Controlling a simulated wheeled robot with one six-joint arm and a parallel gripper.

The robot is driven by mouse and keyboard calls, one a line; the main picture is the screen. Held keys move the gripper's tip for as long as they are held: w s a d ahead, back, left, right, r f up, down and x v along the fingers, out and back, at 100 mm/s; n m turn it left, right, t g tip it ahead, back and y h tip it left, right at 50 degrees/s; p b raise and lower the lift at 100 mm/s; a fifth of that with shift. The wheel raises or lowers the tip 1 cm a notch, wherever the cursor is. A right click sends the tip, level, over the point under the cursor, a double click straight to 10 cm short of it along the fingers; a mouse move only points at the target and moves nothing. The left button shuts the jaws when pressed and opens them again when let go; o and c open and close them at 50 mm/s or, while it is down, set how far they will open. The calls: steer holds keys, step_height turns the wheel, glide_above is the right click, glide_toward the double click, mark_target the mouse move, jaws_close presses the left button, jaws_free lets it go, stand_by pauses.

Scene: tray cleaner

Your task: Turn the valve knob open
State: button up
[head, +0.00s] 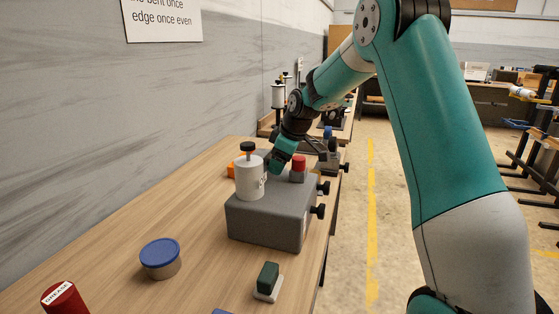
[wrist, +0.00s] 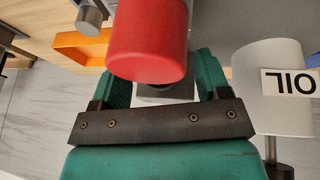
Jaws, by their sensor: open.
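The red knob (head: 299,162) stands upright on a short grey stem on top of the grey box (head: 262,222). In the wrist view the red knob (wrist: 148,40) is large and close. My gripper (wrist: 162,78) is open, with one green finger on each side of the knob's grey stem, as seen from here. I cannot tell whether either finger touches it. In the head view my gripper (head: 280,160) is just left of the knob, and its fingertips are partly hidden.
A white OIL can (head: 249,178) stands on the box left of my gripper; it is close on the right in the wrist view (wrist: 272,90). Black knobs (head: 318,211) stick out of the box's right side. A blue-lidded tin (head: 160,258) and green block (head: 268,278) sit nearer.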

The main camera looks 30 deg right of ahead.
steer(key=shift+w+f, duration=0.15)
steer(key=shift+f, duration=0.15)
steer(key=c, duration=0.9)
steer(key=shift+c, duration=0.2)
